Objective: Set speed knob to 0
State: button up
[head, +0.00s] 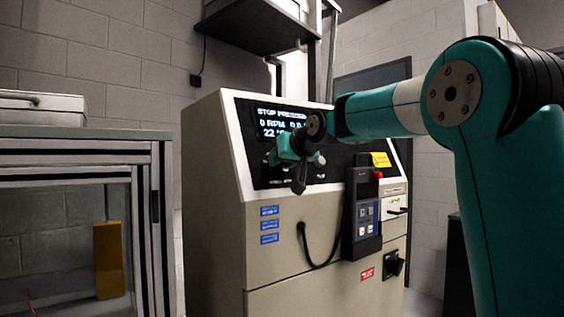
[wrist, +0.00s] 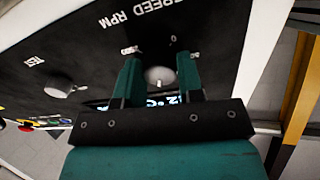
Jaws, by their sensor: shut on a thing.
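The speed knob (wrist: 158,77) is a light round knob on the black control panel, between my fingers in the wrist view. The upside-down label near it ends in "SPEED RPM". My gripper (wrist: 159,62) is shut on this knob, one teal finger on either side. In the head view my gripper (head: 290,152) is at the panel's left part, and my wrist hides the knob. The display (head: 277,122) reads "STOP PRESSED", "0 RPM" and "22", partly covered by my arm. The knob's pointer cannot be made out.
A second knob (wrist: 66,86) sits on the panel at left in the wrist view. A pendant with a red button (head: 361,215) hangs on the cabinet front, its cable looping below. A framed bench (head: 80,134) stands at left.

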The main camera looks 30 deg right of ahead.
jog(key=n+b, duration=0.1)
jog(key=n, duration=0.2)
jog(key=shift+f+n, duration=0.15)
jog(key=shift+n, duration=0.15)
jog(key=n+b, duration=0.2)
jog(key=n, duration=0.2)
jog(key=shift+d+n+y, duration=0.1)
jog(key=shift+n+y, duration=0.3)
jog(key=n+b, duration=0.2)
jog(key=n, duration=0.5)
jog(key=shift+d+n+y, duration=0.1)
jog(key=shift+n+y, duration=0.2)
jog(key=shift+y, duration=0.1)
jog(key=n+b, duration=0.1)
jog(key=n, duration=0.2)
jog(key=shift+n, duration=0.4)
jog(key=n+b, duration=0.1)
jog(key=n, duration=0.3)
jog(key=shift+n+g+y+b, duration=0.3)
jog(key=shift+g+b, duration=0.05)
jog(key=shift+g, duration=0.05)
jog(key=n+b, duration=0.1)
jog(key=n, duration=0.2)
jog(key=shift+w+n, duration=0.1)
jog(key=shift+n, duration=0.3)
jog(key=shift+r+n+b, duration=0.25)
jog(key=shift+n+b, duration=0.1)
jog(key=shift+n, duration=1.45)
